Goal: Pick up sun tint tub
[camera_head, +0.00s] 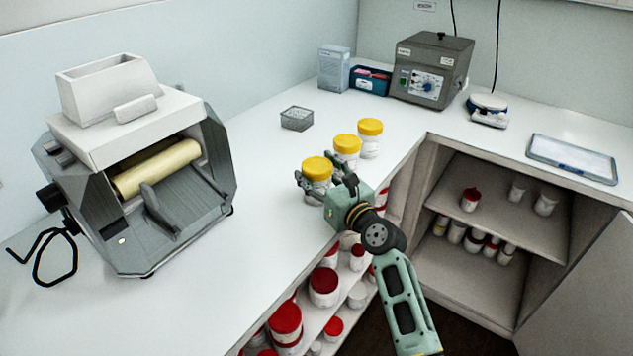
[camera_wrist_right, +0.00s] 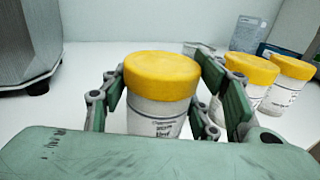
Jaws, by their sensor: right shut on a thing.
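Three white tubs with yellow lids stand in a row on the white counter in the head view. The nearest yellow-lidded tub (camera_head: 317,168) is between the fingers of my right gripper (camera_head: 322,184), which is shut on it. In the right wrist view this tub (camera_wrist_right: 160,85) is upright between the two green fingers, its label partly hidden. The middle tub (camera_head: 347,146) and the far tub (camera_head: 370,138) stand just behind it; they also show at the right of the wrist view. I cannot tell which label reads sun tint. My left gripper is not in view.
A mill with a yellow roller (camera_head: 155,168) stands at the left. A small grey tray (camera_head: 297,118), a grey device (camera_head: 432,70), a scale (camera_head: 488,108) and a tablet-like panel (camera_head: 572,157) are on the counter. Red-lidded tubs (camera_head: 323,283) fill shelves below the front edge.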

